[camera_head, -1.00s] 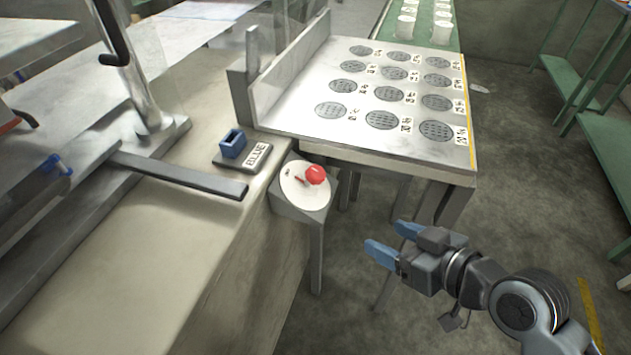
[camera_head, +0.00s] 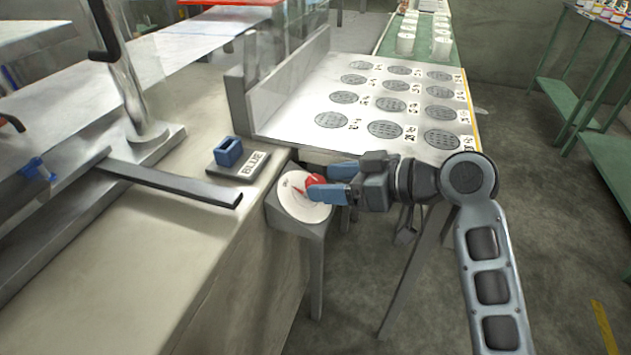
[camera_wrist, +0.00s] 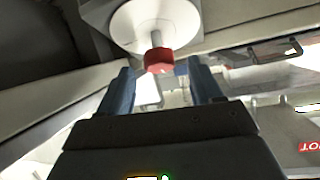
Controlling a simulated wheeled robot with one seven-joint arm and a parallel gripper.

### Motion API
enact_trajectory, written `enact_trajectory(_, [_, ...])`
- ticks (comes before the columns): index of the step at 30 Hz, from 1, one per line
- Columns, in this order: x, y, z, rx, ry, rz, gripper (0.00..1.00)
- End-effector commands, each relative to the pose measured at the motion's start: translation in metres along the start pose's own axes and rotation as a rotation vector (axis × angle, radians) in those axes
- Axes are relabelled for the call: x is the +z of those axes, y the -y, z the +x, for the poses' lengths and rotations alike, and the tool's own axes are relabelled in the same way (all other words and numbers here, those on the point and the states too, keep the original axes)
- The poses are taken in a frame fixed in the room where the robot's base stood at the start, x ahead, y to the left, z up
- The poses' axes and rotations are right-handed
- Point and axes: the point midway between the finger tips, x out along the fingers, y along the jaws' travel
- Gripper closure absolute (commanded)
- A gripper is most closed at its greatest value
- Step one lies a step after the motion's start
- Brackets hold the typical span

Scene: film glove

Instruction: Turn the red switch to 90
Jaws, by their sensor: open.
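The red switch (camera_head: 315,180) is a round red knob on a white dial plate (camera_head: 296,205), fixed to a grey box at the bench's side. A thin red pointer on the dial points up and left; the scale marks are too small to read. My gripper (camera_head: 335,182) has come in from the right, with its blue fingers at the knob. In the wrist view the red switch (camera_wrist: 159,60) is ahead of and between the two open fingers (camera_wrist: 158,88). I cannot tell whether either finger touches it. The fingers partly hide the knob in the head view.
A blue block holder with a BLUE label (camera_head: 238,160) sits on the bench left of the dial. A metal table (camera_head: 290,120) with several round grey discs stands behind my gripper. Open floor (camera_head: 530,240) lies to the right.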

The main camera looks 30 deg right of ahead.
Motion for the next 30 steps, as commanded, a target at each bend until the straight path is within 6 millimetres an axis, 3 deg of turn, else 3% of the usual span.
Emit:
enact_trajectory(7, [0.0, 0.0, 0.031, 0.0, 0.0, 0.001, 0.35])
enact_trajectory(18, [0.0, 0.0, 0.037, 0.001, -0.001, 0.0, 0.35])
enact_trajectory(30, [0.0, 0.0, 0.037, 0.002, 0.0, 0.0, 0.72])
